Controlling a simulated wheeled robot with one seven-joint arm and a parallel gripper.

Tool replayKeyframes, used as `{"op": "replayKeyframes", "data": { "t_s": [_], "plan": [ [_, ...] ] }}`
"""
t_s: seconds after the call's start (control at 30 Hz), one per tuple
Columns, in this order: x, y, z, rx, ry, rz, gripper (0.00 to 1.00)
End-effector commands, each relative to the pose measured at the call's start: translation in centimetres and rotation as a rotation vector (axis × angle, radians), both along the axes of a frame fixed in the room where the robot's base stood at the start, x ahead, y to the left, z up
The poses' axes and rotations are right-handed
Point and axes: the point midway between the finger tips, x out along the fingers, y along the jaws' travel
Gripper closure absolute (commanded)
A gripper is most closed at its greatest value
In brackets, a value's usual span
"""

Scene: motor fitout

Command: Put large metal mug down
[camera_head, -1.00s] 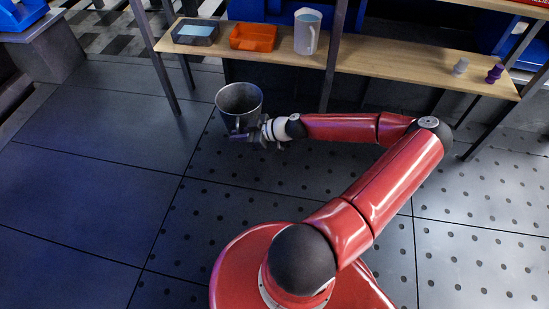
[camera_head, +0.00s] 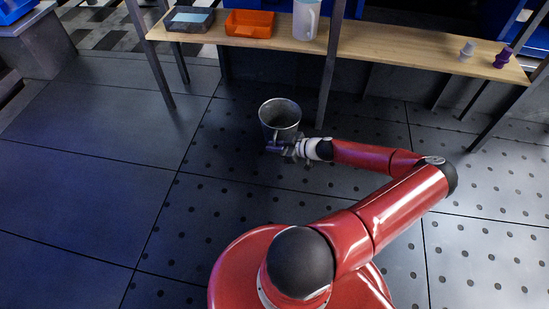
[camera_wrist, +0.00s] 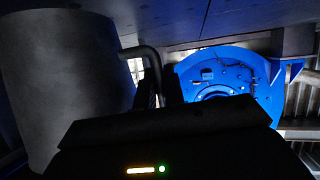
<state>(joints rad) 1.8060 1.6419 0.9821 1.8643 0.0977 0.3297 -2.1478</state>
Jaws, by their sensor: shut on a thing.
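The large metal mug (camera_head: 280,114) is a grey, open-topped cylinder, upright in front of the wooden shelf in the head view. My gripper (camera_head: 276,147) is on its near side, shut on the mug's handle. In the wrist view the mug (camera_wrist: 62,80) fills the left side as a dark grey wall. Its curved handle (camera_wrist: 143,54) runs to between the dark fingers of my gripper (camera_wrist: 158,90). The mug's inside looks dark, and its underside is hidden in the head view.
A wooden shelf (camera_head: 390,50) stands behind, with a dark tray (camera_head: 190,20), an orange bin (camera_head: 250,23), a clear jug (camera_head: 306,20), a white piece (camera_head: 467,50) and a purple piece (camera_head: 502,57). Metal posts bear it. A blue round housing (camera_wrist: 225,80) shows in the wrist view.

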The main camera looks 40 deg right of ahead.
Motion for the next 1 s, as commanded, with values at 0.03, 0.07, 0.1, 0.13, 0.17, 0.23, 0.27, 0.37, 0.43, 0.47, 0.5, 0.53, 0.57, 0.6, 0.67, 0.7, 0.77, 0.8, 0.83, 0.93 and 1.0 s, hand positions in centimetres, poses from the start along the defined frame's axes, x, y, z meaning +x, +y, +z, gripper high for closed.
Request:
{"op": "replayKeyframes", "data": {
  "t_s": [0.03, 0.07, 0.1, 0.13, 0.17, 0.23, 0.27, 0.37, 0.43, 0.47, 0.5, 0.53, 0.57, 0.6, 0.67, 0.7, 0.77, 0.8, 0.83, 0.93, 1.0],
  "plan": [
    [0.1, 0.0, -0.8, 0.0, -0.001, -0.001, 1.0],
    [0.1, 0.0, -1.2, 0.0, -0.001, -0.001, 1.0],
    [0.1, 0.0, -1.5, 0.0, -0.002, 0.0, 1.0],
    [0.1, 0.0, -1.7, 0.0, -0.002, 0.0, 1.0],
    [0.1, 0.0, -1.8, -0.001, -0.003, 0.0, 1.0],
    [0.1, -0.1, -2.1, -0.001, -0.002, 0.0, 1.0],
    [0.1, -0.1, -2.3, -0.001, -0.002, 0.0, 1.0],
    [0.0, 0.0, -3.6, 0.001, 0.0, 0.0, 1.0],
    [0.1, 0.0, -4.8, 0.001, 0.0, 0.0, 1.0],
    [0.1, 0.0, -5.2, 0.001, 0.0, 0.0, 1.0],
    [0.1, 0.0, -5.7, 0.0, -0.002, 0.001, 1.0],
    [0.1, 0.0, -6.0, 0.0, -0.002, 0.001, 1.0],
    [0.1, 0.0, -6.2, 0.0, -0.002, 0.0, 1.0],
    [0.1, 0.0, -6.2, -0.001, -0.002, 0.001, 1.0],
    [0.0, 0.0, -6.2, -0.002, -0.002, 0.001, 1.0],
    [0.0, 0.0, -6.1, -0.001, -0.002, 0.001, 1.0],
    [0.0, 0.0, -6.1, -0.001, -0.002, 0.001, 1.0],
    [0.0, 0.0, -6.2, -0.001, -0.002, 0.001, 1.0],
    [0.0, 0.0, -6.2, -0.001, -0.002, 0.001, 1.0],
    [0.0, 0.0, -6.5, 0.0, 0.0, -0.001, 0.87],
    [0.0, 0.0, -6.4, 0.0, 0.0, -0.001, 0.78]
  ]
}}
